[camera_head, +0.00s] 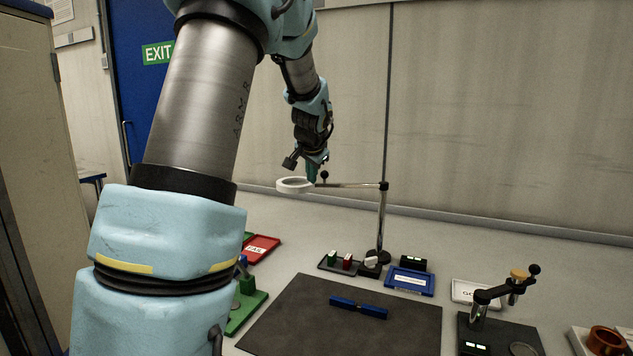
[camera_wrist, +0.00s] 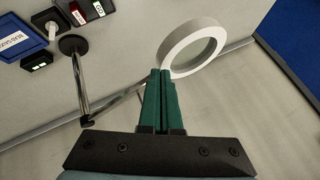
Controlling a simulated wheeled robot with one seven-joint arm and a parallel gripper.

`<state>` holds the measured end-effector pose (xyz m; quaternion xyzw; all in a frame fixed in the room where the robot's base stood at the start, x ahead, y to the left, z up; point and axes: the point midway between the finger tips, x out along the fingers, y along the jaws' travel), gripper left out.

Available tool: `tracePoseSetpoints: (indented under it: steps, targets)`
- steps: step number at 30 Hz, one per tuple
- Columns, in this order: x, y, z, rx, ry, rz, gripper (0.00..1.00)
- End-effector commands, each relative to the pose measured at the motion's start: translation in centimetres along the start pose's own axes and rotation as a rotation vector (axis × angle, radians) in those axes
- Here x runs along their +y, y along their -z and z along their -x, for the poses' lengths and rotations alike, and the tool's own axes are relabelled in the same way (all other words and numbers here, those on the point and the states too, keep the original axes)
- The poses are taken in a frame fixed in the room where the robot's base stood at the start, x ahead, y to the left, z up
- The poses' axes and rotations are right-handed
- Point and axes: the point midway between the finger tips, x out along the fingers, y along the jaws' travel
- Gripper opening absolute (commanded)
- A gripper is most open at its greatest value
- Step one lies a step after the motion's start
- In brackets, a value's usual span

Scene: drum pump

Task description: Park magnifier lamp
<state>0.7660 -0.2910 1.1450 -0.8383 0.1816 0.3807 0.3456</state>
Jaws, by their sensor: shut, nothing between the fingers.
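The magnifier lamp has a white ring head (camera_head: 294,185) at the end of a thin horizontal arm on an upright post (camera_head: 382,222). The post stands on a dark round base at the back of the bench. In the wrist view the ring head (camera_wrist: 194,46) is just beyond the fingertips, and the post (camera_wrist: 79,85) is to the left. My gripper (camera_head: 312,179) has green fingers, shut and empty, close beside the ring where the lamp arm joins it. In the wrist view the shut fingertips (camera_wrist: 161,72) overlap the ring's near edge; I cannot tell whether they touch it.
A dark mat (camera_head: 345,325) with a blue bar (camera_head: 358,307) lies in front of the lamp. A blue tray (camera_head: 410,281), a small dark tray (camera_head: 338,264) and a red tray (camera_head: 262,248) lie around it. A crank device (camera_head: 497,310) stands at right.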

Motion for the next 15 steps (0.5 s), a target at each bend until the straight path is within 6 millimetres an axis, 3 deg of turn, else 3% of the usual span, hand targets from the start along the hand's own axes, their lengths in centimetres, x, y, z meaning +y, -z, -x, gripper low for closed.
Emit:
tracePoseSetpoints:
  steps: [15]
  targets:
    - [-3.8,-1.7,5.9,0.0,0.001,0.002,0.0]
